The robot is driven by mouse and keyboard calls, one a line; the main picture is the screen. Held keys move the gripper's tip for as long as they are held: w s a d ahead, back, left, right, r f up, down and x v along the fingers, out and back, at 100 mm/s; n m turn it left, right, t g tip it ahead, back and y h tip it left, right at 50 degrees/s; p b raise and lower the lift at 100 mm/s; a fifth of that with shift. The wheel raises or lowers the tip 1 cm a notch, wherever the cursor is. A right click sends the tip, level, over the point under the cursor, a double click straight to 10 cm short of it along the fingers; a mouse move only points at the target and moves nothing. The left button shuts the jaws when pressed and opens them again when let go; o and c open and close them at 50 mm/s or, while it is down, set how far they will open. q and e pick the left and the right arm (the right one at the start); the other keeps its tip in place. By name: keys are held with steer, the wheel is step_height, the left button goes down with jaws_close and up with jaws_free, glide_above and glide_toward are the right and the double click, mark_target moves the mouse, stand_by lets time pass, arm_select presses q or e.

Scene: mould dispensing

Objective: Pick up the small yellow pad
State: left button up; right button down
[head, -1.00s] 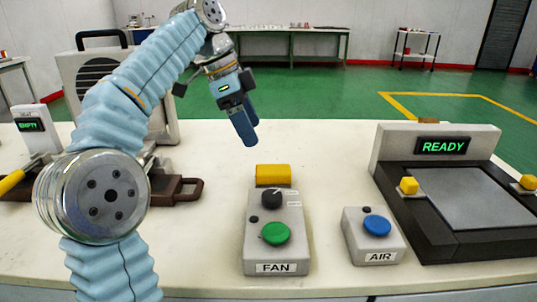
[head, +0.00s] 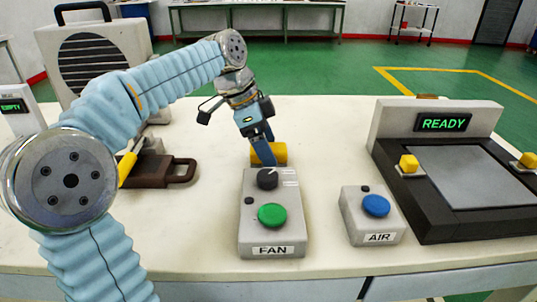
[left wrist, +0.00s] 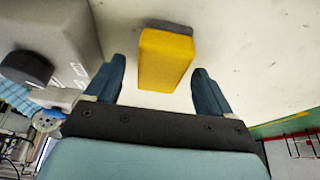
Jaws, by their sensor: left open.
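The small yellow pad (head: 277,153) lies on the white table just behind the FAN box (head: 272,229). In the left wrist view the pad (left wrist: 165,61) is a yellow block with a grey strip along its far edge. It lies ahead of and between the two dark blue fingers of my left gripper (left wrist: 158,88), which are apart with nothing held. In the head view my left gripper (head: 264,153) reaches down at the pad, and its fingers overlap the pad's left part. Whether they touch it, I cannot tell. My right gripper is not in view.
The FAN box with its dark knob and green button stands close in front of the pad. An AIR box (head: 371,215) and a black press marked READY (head: 458,190) are to the right. A brown mould (head: 155,172) and a grey fan unit (head: 92,62) are left.

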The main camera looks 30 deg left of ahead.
arm_select(q)
steer(key=shift+w+d+f, duration=0.15)
steer(key=shift+d+f, duration=0.1)
steer(key=shift+f, duration=0.4)
steer(key=c, duration=1.1)
steer(key=shift+r, duration=0.15)
step_height(320, 180, up, 10)
steer(key=shift+f, duration=0.1)
